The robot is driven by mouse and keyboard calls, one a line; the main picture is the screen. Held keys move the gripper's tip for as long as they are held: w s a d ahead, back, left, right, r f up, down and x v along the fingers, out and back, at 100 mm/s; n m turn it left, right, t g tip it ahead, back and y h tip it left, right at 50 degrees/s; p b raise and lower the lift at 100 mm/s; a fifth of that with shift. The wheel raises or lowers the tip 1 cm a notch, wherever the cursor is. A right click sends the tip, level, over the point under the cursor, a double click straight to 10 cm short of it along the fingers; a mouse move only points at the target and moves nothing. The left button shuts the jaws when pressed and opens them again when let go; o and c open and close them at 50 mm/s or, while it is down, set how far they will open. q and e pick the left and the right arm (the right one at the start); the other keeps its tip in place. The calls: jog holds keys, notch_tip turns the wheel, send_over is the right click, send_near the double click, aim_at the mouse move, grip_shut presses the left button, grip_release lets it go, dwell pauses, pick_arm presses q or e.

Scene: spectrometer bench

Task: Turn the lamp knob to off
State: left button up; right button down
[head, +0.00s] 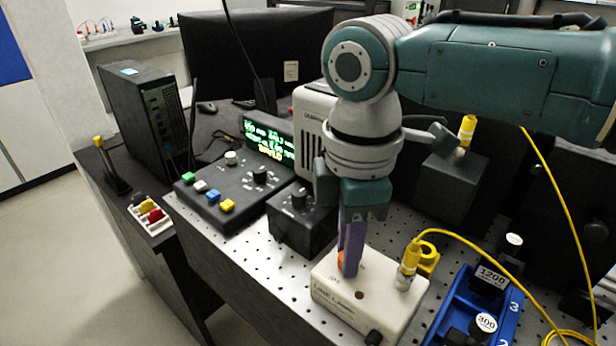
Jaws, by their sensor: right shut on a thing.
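The off-white lamp box (333,291) sits on the perforated bench at lower centre, with lettering on its front that I cannot fully read. My right gripper (349,268) points straight down over it, its purple fingers shut on the lamp knob at the box's top. Only a sliver of the orange knob (341,257) shows beside the fingers; its pointer and any off mark are hidden. A small dark red spot (359,295) is on the box in front of the fingers. My left gripper is out of view.
A yellow fibre connector (409,258) stands on the box just right of my fingers, its yellow cable looping right. A blue tray (455,310) with labelled dark parts is at right. A black knob box (294,222) and button panel (222,195) stand left.

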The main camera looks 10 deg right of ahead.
dwell(0.4)
jog(key=c, duration=0.7)
grip_release()
notch_tip(320, 180, up, 10)
jog(key=shift+p, duration=0.4)
